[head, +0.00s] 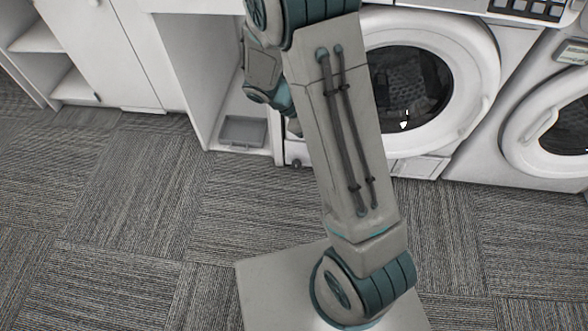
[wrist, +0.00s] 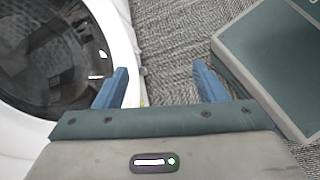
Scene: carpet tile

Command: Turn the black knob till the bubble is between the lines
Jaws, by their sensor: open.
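A small dark round thing (head: 296,163), possibly the black knob, shows low at the front left corner of the left washing machine (head: 440,135) in the head view. It is too small to tell details. No bubble or lines can be made out in either view. My gripper (wrist: 160,72) shows in the wrist view with two blue fingers spread wide and nothing between them. It points down at the carpet beside the washer's front. A tiny yellow-green spot (wrist: 143,101) shows near the left finger; I cannot tell what it is. In the head view my arm hides the gripper.
The washer's round door (head: 473,60) is close left of my gripper in the wrist view. A second washer (head: 515,110) stands to the right. An open white cabinet bay (head: 190,60) with a grey tray (head: 243,131) is to the left. The carpet (head: 130,200) in front is clear.

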